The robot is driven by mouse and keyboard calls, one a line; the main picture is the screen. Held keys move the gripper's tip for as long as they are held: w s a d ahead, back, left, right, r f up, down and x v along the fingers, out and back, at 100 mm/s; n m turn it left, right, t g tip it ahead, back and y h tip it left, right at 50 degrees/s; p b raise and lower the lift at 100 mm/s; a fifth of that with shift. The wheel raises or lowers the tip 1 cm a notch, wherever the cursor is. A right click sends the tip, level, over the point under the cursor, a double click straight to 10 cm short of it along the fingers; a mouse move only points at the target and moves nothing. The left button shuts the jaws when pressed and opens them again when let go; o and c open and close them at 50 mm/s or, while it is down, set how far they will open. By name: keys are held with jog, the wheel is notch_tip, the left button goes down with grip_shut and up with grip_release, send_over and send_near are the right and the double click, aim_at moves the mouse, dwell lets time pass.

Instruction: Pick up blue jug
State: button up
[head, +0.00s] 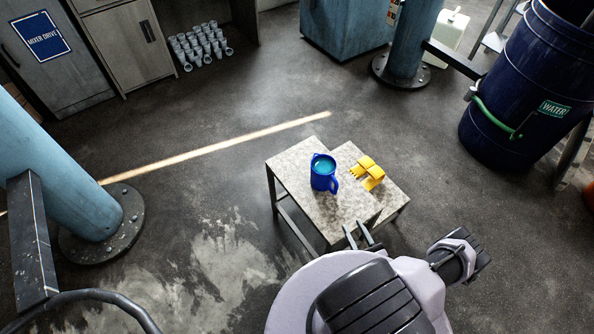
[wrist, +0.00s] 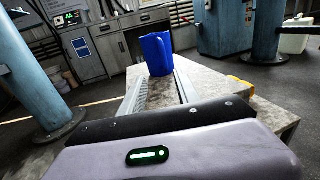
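The blue jug (head: 323,173) stands upright on a small grey stepped table (head: 298,178), with teal inside and its handle toward the lower right in the head view. In the wrist view the jug (wrist: 156,54) stands straight ahead, beyond my fingertips. My gripper (head: 358,236) is at the near edge of the table, apart from the jug. In the wrist view my gripper (wrist: 160,88) shows two separated fingers with nothing between them.
Yellow gloves (head: 368,172) lie right of the jug on the table. A blue water barrel (head: 520,95) stands at the right. Blue columns (head: 405,45) rise from the floor at the back and left. Several grey cups (head: 200,46) stand far back. Floor around the table is open.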

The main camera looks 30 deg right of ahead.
aim_at(336, 188)
jog(key=w+d+b, duration=0.1)
jog(key=w, duration=0.4)
jog(key=w+d, duration=0.1)
jog(key=w, duration=0.5)
jog(key=w+d+b, duration=0.1)
jog(key=w+d, duration=0.1)
jog(key=w, duration=0.3)
jog(key=shift+w+r+b, duration=0.1)
jog(key=shift+w+b, duration=0.2)
jog(key=shift+w, duration=0.05)
grip_shut()
jog(key=shift+a, duration=0.1)
